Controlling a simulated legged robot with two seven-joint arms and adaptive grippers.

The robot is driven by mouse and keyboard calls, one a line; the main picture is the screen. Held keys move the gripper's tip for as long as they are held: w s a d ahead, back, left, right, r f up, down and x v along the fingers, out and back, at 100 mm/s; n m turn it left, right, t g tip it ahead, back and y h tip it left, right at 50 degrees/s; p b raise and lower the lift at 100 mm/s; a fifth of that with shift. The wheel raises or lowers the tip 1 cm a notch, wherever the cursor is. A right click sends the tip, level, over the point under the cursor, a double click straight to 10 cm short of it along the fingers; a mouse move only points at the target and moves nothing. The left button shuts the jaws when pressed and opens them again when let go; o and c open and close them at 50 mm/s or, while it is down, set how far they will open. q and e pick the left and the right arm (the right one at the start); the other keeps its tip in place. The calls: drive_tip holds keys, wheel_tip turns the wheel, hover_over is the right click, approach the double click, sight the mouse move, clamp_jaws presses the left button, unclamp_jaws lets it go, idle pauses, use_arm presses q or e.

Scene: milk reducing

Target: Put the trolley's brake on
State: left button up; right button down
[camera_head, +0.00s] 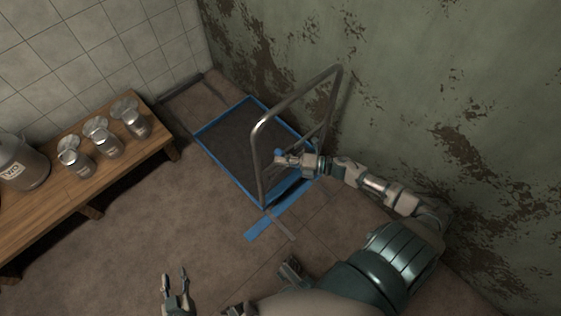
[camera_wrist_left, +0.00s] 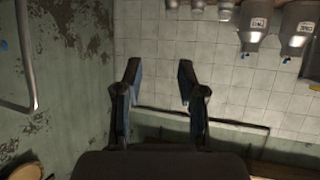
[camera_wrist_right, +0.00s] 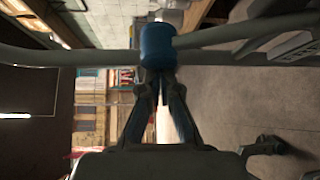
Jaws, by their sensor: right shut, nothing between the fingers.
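The trolley (camera_head: 228,141) is a dark platform with a blue rim and a tall grey tube handle (camera_head: 295,97), standing near the green wall. In the right wrist view a blue sleeve (camera_wrist_right: 158,46) sits on a grey bar (camera_wrist_right: 90,57) just ahead of the fingers; whether they touch is unclear. My right gripper (camera_head: 281,160) is shut and empty beside the handle, with a small blue part at its tip; it also shows in the right wrist view (camera_wrist_right: 158,88). My left gripper (camera_head: 174,270) is open and empty above the floor, far from the trolley. The brake itself cannot be made out for certain.
A wooden bench (camera_head: 65,190) at the left holds several small metal cans and a larger can (camera_head: 22,165). Blue strips (camera_head: 282,208) lie at the trolley's near end. The peeling green wall (camera_head: 420,90) is close on the right. Floor (camera_head: 165,225) between bench and trolley is clear.

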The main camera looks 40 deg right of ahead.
use_arm(q)
wheel_tip(320, 180, up, 13)
drive_tip(key=d+t+h+b, duration=0.2)
drive_tip(key=t+b, duration=0.3)
drive_tip(key=t, duration=0.5)
drive_tip(key=shift+w+d+f+n+t+b, duration=0.2)
drive_tip(key=shift+w+d+n+t+b, duration=0.1)
drive_tip(key=shift+w+t, duration=0.1)
use_arm(e)
drive_tip(key=w+d+r+m+t, duration=0.1)
drive_tip(key=d+m+t, duration=0.7)
drive_tip(key=d+m, duration=0.5)
drive_tip(key=shift+m, duration=0.4)
drive_tip(key=shift+d+f, duration=0.1)
drive_tip(key=shift+d, duration=0.05)
